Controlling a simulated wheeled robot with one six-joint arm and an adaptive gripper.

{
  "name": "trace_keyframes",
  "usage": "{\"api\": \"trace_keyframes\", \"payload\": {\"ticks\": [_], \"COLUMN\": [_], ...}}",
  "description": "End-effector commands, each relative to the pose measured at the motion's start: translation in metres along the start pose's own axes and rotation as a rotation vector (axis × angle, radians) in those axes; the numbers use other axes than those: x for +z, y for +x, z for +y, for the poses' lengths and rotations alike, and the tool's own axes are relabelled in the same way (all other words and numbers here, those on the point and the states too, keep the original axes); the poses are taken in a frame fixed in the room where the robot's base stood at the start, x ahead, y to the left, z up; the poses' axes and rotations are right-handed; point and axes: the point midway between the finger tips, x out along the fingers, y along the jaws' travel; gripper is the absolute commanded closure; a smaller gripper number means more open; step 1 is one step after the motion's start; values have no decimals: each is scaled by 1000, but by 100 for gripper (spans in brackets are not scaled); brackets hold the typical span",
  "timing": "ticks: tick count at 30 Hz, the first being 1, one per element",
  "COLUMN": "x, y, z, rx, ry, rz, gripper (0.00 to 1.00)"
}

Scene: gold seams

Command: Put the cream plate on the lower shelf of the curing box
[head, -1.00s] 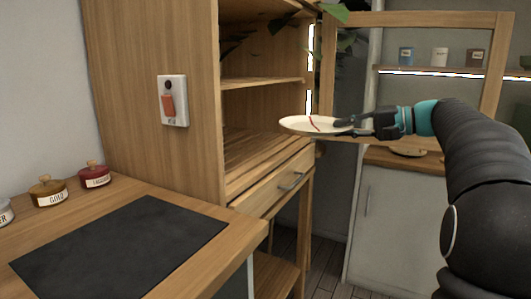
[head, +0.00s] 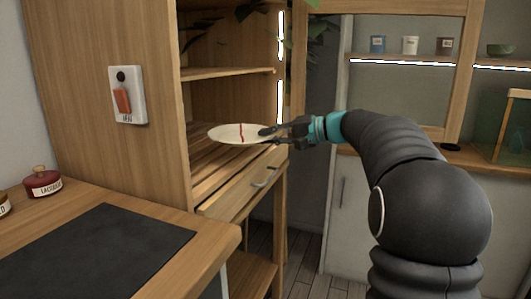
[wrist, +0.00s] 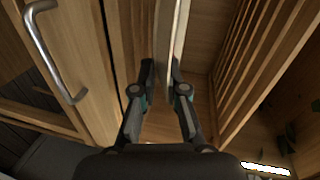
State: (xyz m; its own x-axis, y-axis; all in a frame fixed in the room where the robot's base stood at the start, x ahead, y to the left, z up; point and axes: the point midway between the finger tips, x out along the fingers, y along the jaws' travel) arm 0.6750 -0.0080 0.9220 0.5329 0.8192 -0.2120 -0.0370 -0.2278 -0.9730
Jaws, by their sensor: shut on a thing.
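The cream plate (head: 234,133) has a red line across it and is held level by its right edge in my gripper (head: 266,138). It is in front of and partly over the slatted lower shelf (head: 207,172) of the wooden curing box (head: 110,60). I cannot tell its exact height above the slats. In the wrist view the plate (wrist: 178,35) shows edge-on between the fingers of my gripper (wrist: 160,80), which is shut on it. The box's upper shelf (head: 230,73) is above the plate.
A drawer with a metal handle (head: 264,178) is under the slatted shelf. The open door frame (head: 467,60) stands to the right. A counter with a dark mat (head: 100,250) and a red jar (head: 42,183) is at the left. A switch (head: 126,95) is on the box's side.

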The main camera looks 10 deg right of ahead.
Motion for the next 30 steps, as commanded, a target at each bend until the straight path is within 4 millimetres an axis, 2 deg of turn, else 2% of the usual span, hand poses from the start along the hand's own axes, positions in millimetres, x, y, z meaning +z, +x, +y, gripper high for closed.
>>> {"api": "trace_keyframes", "payload": {"ticks": [7,15,27,28,30], "x": [1,4,5,4,4], "y": [12,19,20,20,20], "z": [8,40,46,45,45], "rx": [-1,-1,-1,0,0], "ry": [0,2,-1,-1,-1], "rz": [1,0,1,0,0], "gripper": [100,100,100,81,63]}}
